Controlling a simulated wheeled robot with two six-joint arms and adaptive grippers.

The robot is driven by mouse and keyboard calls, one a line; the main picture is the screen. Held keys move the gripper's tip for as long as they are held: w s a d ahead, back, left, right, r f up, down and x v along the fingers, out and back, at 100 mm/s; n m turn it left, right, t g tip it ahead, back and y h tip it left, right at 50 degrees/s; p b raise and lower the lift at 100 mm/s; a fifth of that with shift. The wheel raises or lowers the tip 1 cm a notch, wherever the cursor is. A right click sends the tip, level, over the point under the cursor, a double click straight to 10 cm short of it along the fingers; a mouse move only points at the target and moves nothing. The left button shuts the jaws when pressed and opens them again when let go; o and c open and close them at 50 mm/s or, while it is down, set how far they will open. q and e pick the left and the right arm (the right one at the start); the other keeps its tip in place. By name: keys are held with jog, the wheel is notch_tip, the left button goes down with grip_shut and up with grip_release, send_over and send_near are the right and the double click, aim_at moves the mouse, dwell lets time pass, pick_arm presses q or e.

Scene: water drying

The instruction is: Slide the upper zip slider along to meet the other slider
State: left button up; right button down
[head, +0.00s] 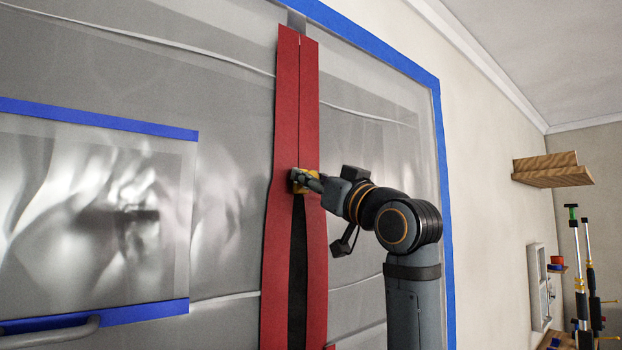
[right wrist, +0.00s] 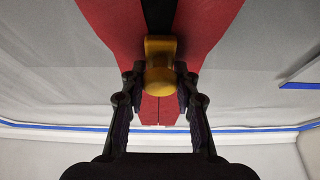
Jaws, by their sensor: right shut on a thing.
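The upper zip slider (head: 297,175) is a small yellow block on a long red zip (head: 287,110) that runs up a grey plastic sheet. My right gripper (head: 308,183) is shut on this slider. In the right wrist view the yellow slider (right wrist: 160,78) sits between the two dark fingers (right wrist: 160,92). Above the slider the red halves meet at a thin seam. Below it they part around a dark gap (head: 298,270). My left gripper is not in view.
The plastic sheet (head: 225,60) is edged with blue tape (head: 390,60). A clear panel (head: 60,230) with blue strips is at the left. At the far right are a wooden shelf (head: 552,172) and poles (head: 585,260). The zip below my gripper looks unobstructed.

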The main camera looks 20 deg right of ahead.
notch_tip(320, 180, down, 42)
jog(key=b, duration=3.2)
jog(key=shift+f, duration=0.1)
jog(key=c, duration=1)
grip_release()
jog(key=shift+s, duration=0.1)
